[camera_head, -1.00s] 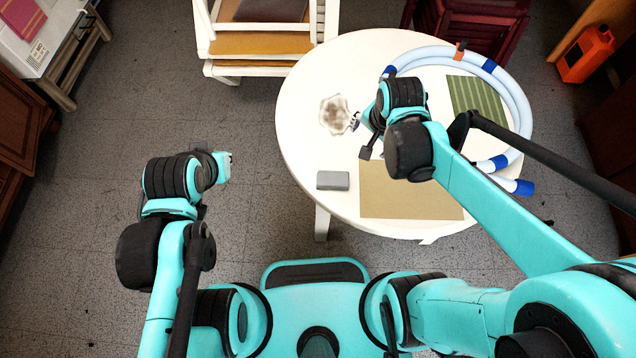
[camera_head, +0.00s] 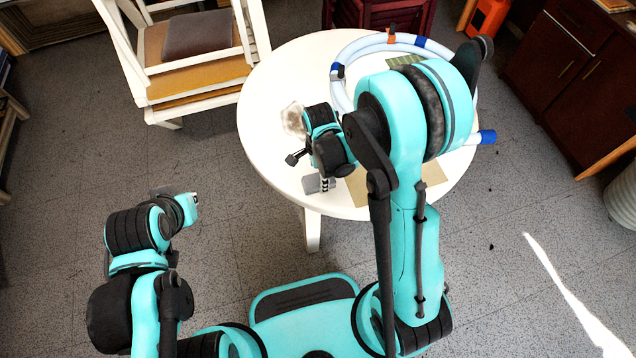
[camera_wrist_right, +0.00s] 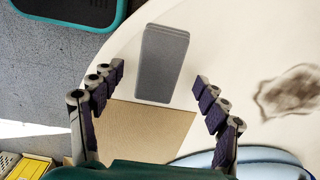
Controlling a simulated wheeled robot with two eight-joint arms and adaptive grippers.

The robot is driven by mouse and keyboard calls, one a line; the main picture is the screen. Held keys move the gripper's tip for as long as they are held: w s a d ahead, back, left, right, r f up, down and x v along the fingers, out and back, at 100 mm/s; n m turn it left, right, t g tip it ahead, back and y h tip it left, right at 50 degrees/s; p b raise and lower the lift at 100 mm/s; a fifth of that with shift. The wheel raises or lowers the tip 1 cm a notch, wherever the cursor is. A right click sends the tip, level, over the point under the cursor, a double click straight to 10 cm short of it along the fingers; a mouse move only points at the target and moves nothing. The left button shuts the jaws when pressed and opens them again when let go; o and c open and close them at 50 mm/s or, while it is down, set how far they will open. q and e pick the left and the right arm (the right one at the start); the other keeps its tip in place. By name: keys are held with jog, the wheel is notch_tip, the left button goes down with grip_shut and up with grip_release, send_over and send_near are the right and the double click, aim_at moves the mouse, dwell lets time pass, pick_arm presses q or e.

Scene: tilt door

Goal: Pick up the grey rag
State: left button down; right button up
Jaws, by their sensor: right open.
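The grey rag (camera_head: 311,185) is a flat rectangular piece lying on the white round table near its front left edge. In the right wrist view the grey rag (camera_wrist_right: 163,62) lies ahead and between the spread fingers. My right gripper (camera_head: 308,172) is open and empty above the table, close to the rag; the wrist view shows the right gripper (camera_wrist_right: 158,76) with both fingers apart and the rag not touched by either, as far as I can tell. My left gripper (camera_head: 192,200) hangs over the floor at left, its fingers too small to judge.
The white table (camera_head: 275,85) also bears a brownish stain-like patch (camera_head: 293,118), a tan mat (camera_head: 433,173) and a coiled pale hose (camera_head: 487,137). A white chair (camera_head: 150,95) stands behind left. A dark wooden cabinet (camera_head: 565,75) stands at right. Floor at left is open.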

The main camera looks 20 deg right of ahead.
aim_at(319, 179)
notch_tip(319, 179, down, 3)
jog(key=shift+w+a+f+b, duration=0.1)
jog(key=shift+f+b, duration=0.1)
jog(key=shift+b, duration=0.35)
pick_arm(q)
jog(key=shift+f, duration=0.8)
pick_arm(e)
jog(key=shift+r, duration=0.15)
jog(key=c, duration=1.3)
jog(key=shift+o, duration=0.2)
